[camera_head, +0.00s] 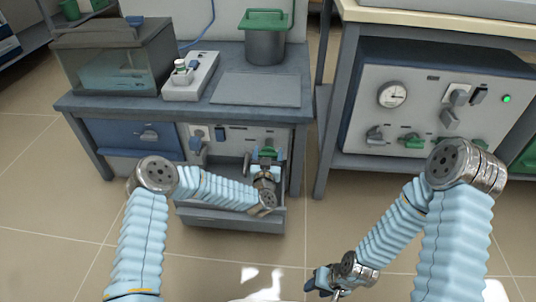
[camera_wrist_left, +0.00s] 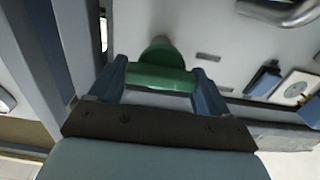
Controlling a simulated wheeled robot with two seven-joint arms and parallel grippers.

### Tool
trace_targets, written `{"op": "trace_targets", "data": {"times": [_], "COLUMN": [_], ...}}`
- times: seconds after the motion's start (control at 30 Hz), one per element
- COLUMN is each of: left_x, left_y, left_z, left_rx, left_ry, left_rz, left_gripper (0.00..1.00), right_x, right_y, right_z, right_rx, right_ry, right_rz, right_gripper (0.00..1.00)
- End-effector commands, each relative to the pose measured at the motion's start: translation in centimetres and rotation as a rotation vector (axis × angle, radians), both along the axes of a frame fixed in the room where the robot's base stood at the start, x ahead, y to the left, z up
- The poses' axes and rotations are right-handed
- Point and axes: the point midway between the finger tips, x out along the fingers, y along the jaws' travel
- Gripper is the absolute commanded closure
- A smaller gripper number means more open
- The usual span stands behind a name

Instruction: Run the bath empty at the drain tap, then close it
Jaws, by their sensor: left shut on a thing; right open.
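The bath seems to be the clear-walled tank (camera_head: 120,72) with bluish water in its lower part, on the left of the bench. My left gripper (camera_head: 267,160) is at the bench's lower front panel. In the left wrist view, its blue fingers (camera_wrist_left: 161,80) are shut on the ends of a green tap handle (camera_wrist_left: 160,76), which lies crosswise between them. A rounded green stem runs from the handle to the pale panel. In the head view the gripper and wrist hide most of this tap. My right gripper (camera_head: 322,283) is open and empty, low over the floor.
A grey open tray (camera_head: 230,222) sits below the panel. The bench (camera_head: 205,110) holds a white device (camera_head: 190,78) and a green-lidded pot (camera_head: 265,42). A right-hand rack carries a panel with a gauge (camera_head: 392,95), knobs and a green light. The tiled floor between is clear.

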Motion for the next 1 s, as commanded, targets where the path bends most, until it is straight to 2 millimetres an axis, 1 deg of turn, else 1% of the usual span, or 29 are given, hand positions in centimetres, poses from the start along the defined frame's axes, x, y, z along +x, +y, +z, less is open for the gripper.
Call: {"op": "trace_targets", "data": {"times": [0.17, 0.37, 0.63, 1.0], "left_x": [-0.02, -0.02, -0.02, -0.04], "left_y": [-0.04, -0.14, -0.34, -0.51], "left_z": [0.0, 0.09, 0.09, -0.18], "left_rx": [0.018, 0.096, 0.309, 0.662], "left_ry": [-0.001, -0.005, -0.015, -0.026], "left_rz": [0.0, -0.001, -0.001, -0.001], "left_gripper": [0.53, 0.53, 0.53, 0.53], "right_x": [0.0, -0.01, -0.01, 0.03], "right_y": [0.0, 0.0, 0.01, -0.01], "right_z": [0.03, 0.14, 0.15, -0.68], "right_rx": [0.0, 0.0, 0.0, 0.0], "right_ry": [0.0, 0.0, 0.001, -0.001], "right_rz": [0.0, 0.0, 0.0, 0.0], "right_gripper": [0.57, 0.57, 0.57, 0.57]}}
